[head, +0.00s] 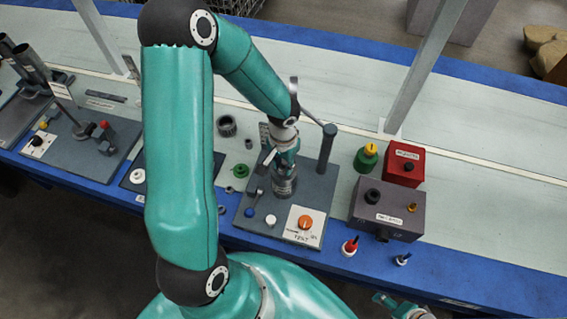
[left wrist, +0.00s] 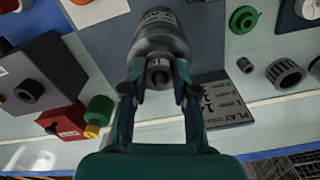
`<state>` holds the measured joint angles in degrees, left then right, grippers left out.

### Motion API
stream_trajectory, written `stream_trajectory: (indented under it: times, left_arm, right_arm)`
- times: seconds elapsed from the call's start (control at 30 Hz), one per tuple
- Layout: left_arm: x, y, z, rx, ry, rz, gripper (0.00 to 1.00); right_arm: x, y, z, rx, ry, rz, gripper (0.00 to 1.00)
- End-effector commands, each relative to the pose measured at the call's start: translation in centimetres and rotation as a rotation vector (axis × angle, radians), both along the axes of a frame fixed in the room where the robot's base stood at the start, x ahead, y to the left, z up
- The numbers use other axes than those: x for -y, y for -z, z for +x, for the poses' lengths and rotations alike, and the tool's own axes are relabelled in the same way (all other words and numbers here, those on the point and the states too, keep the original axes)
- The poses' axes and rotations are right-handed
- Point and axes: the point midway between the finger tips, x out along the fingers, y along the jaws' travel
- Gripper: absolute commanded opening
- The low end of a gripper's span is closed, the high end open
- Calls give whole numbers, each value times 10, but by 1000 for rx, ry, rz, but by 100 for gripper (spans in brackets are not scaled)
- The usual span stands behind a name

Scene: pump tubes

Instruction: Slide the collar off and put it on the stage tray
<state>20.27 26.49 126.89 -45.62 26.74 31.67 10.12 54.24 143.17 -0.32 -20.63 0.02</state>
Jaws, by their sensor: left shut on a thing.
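My left gripper (head: 284,152) points down over the dark plate (head: 322,190) marked TEST. It is shut on the narrow top of a grey metal cylinder (head: 285,186), which stands upright on that plate. In the left wrist view the labelled cylinder (left wrist: 160,38) has its dark top between my two fingers (left wrist: 158,88). I cannot tell which part is the collar; a separate ribbed grey ring (head: 227,126) lies behind the plate, also in the left wrist view (left wrist: 285,73). No stage tray can be picked out for sure. My right gripper (head: 398,304) shows partly at the bottom edge.
A dark post (head: 327,148) rises beside the cylinder. A red box (head: 403,166), a green container (head: 366,158) and a grey box (head: 385,209) stand to the right. Another plate (head: 70,152) with fittings lies at left. The bench's back right is clear.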

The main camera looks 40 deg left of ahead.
Motion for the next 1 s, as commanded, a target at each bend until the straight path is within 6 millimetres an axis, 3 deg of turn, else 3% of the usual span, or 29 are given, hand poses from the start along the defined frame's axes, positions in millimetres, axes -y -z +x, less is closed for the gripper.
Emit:
stream_trajectory:
  times: [1.0]
  left_arm:
    - [-1,-10,0,0,-1,0,0]
  right_arm:
    - [0,-5,0,0,0,0,68]
